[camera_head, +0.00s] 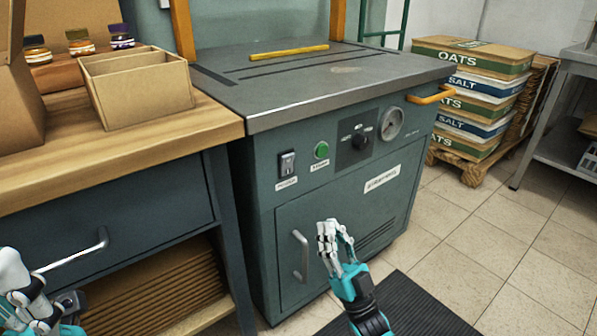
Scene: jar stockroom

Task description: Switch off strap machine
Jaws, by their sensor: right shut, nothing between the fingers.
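The strap machine (262,200) is a dark green cabinet with a grey metal top, in the middle of the head view. Its front panel has a black rocker power switch (287,162) on the left, a green button (321,150), a dark rotary knob (360,139) and a round gauge (391,122). I cannot tell the switch's position. My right gripper (328,228) is shut and empty, below the panel and in front of the lower cabinet door, apart from the switch. My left gripper (22,288) is at the lower left edge, partly cut off; its fingers are unclear.
A wooden workbench (150,136) with cardboard boxes and jars stands left of the machine. The machine's door handle (300,256) sticks out left of my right gripper. Stacked oats and salt sacks (470,95) stand on a pallet to the right. Tiled floor (490,225) is clear there.

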